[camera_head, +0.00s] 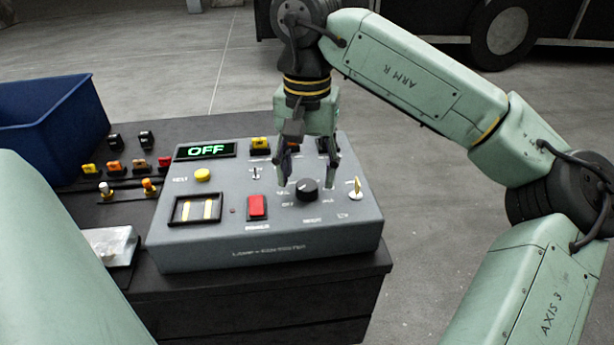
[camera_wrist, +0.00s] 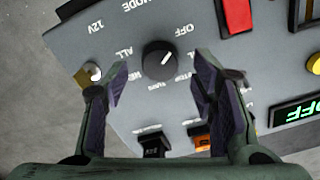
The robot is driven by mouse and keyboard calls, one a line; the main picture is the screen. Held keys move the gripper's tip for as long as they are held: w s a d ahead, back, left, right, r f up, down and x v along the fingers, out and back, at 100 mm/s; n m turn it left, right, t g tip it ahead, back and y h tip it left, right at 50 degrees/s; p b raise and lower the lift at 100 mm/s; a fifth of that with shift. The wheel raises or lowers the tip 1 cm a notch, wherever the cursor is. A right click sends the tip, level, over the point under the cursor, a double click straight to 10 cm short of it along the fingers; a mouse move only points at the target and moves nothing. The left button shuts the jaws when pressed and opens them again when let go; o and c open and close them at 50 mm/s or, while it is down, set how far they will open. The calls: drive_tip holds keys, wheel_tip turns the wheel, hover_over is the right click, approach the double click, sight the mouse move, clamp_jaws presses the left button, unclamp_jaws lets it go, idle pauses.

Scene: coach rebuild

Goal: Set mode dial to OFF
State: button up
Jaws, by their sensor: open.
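The black mode dial (camera_head: 306,189) is on the front right part of the grey panel box (camera_head: 270,253). The wrist view shows it from above, upside down (camera_wrist: 159,58), with labels OFF and ALL printed around it. My gripper (camera_head: 308,170) points down over the panel, jaws apart. In the wrist view its fingertips (camera_wrist: 161,78) are on either side of the dial with gaps; I see no contact.
The display (camera_head: 206,151) reads OFF in green. A red switch (camera_head: 257,207) and a metal toggle (camera_head: 356,188) flank the dial. A yellow button (camera_head: 202,175) and fuse window (camera_head: 196,209) are left. A blue bin (camera_head: 50,125) stands at the back left.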

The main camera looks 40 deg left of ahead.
sight(307, 185)
wheel_tip(307, 185, up, 10)
idle(0.3)
idle(0.5)
